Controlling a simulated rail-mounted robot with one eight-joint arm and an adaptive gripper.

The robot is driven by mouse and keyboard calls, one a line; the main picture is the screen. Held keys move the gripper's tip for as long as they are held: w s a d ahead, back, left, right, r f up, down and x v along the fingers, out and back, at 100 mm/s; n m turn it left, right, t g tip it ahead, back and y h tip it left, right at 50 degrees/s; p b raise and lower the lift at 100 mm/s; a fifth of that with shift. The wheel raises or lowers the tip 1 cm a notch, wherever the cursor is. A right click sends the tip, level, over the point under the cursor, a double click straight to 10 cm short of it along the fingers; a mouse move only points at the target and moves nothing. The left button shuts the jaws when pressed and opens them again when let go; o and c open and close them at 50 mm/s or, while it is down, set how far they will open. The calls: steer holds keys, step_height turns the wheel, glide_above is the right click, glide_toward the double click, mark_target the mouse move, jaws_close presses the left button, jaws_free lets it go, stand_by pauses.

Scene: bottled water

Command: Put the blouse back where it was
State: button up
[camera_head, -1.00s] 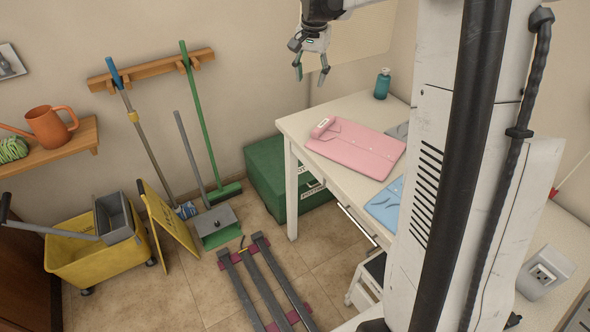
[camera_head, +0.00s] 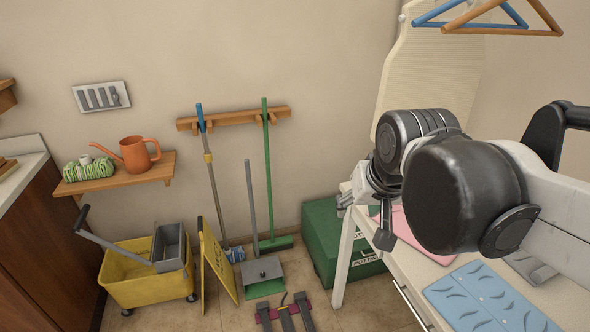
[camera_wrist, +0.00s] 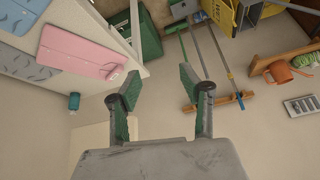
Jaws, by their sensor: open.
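A pink folded garment (camera_wrist: 82,52), looking like a buttoned blouse, lies flat on the white table (camera_wrist: 120,72) in the wrist view. In the head view only part of the pink garment (camera_head: 428,247) shows; my arm covers the rest. A blue folded garment with dark marks (camera_head: 482,298) and a grey folded one (camera_head: 530,267) lie beside it. I cannot tell which garment the task means. My gripper (camera_wrist: 159,82) is open and empty in the wrist view, with green-padded fingers apart. It is away from the garments.
A teal bottle (camera_wrist: 74,101) stands at the table's edge. A green box (camera_head: 325,235) is beside the table leg. Hangers (camera_head: 490,17) hang at upper right. Brooms, a yellow mop bucket (camera_head: 145,285) and a wall shelf (camera_head: 118,177) are left. Open floor is limited.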

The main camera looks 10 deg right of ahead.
steer(key=s+a+f+n+t, duration=0.1)
steer(key=s+a+f+n, duration=0.1)
steer(key=s+f, duration=0.2)
steer(key=shift+s+a, duration=0.3)
steer(key=shift+s, duration=0.65)
